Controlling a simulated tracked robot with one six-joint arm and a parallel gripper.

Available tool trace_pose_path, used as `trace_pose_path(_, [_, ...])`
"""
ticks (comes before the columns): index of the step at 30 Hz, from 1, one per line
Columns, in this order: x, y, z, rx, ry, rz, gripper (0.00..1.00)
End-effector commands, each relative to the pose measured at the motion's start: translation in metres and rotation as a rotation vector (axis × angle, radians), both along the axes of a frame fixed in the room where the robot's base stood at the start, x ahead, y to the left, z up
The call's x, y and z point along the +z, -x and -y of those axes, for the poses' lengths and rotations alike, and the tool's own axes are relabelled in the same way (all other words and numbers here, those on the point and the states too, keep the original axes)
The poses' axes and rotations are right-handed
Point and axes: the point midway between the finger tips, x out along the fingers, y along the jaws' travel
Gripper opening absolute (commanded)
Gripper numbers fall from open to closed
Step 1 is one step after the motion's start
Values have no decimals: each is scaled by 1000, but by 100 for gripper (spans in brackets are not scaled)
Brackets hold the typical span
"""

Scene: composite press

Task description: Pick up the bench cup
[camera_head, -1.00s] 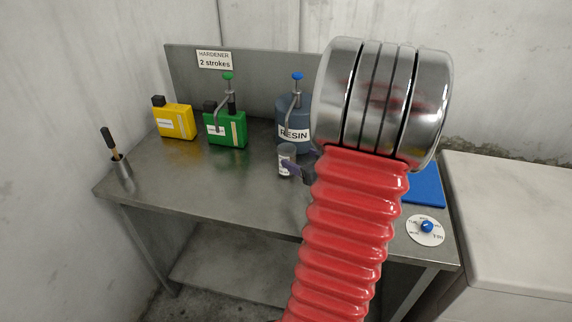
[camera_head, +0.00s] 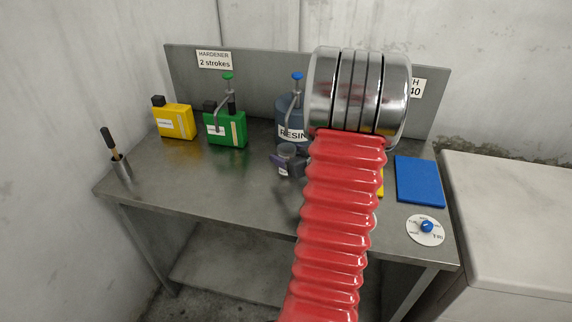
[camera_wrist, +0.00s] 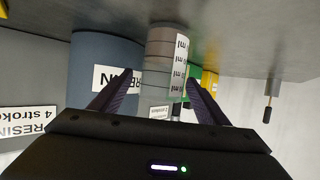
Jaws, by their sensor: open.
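The bench cup, a small greyish see-through cup (camera_head: 287,149), stands on the metal bench in front of the resin container. My gripper (camera_head: 284,165) is at the cup in the head view and hides its lower part. In the wrist view, which shows the scene upside down, the cup (camera_wrist: 163,48) with its white "ml" label lies ahead, between the lines of the two dark fingers. My gripper (camera_wrist: 163,80) is open there, and I cannot tell whether a finger touches the cup.
The blue resin container (camera_head: 291,112) with a pump stands close behind the cup. A green container (camera_head: 226,130) and a yellow one (camera_head: 175,123) stand further left. A brush holder (camera_head: 121,167) is at the left edge. A blue pad (camera_head: 419,182) and a round dial (camera_head: 425,230) lie at right.

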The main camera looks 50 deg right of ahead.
Motion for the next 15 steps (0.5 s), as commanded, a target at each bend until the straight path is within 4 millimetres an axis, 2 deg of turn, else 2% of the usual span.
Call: trace_pose_path(15, [-23,-42,14,2,0,0,69])
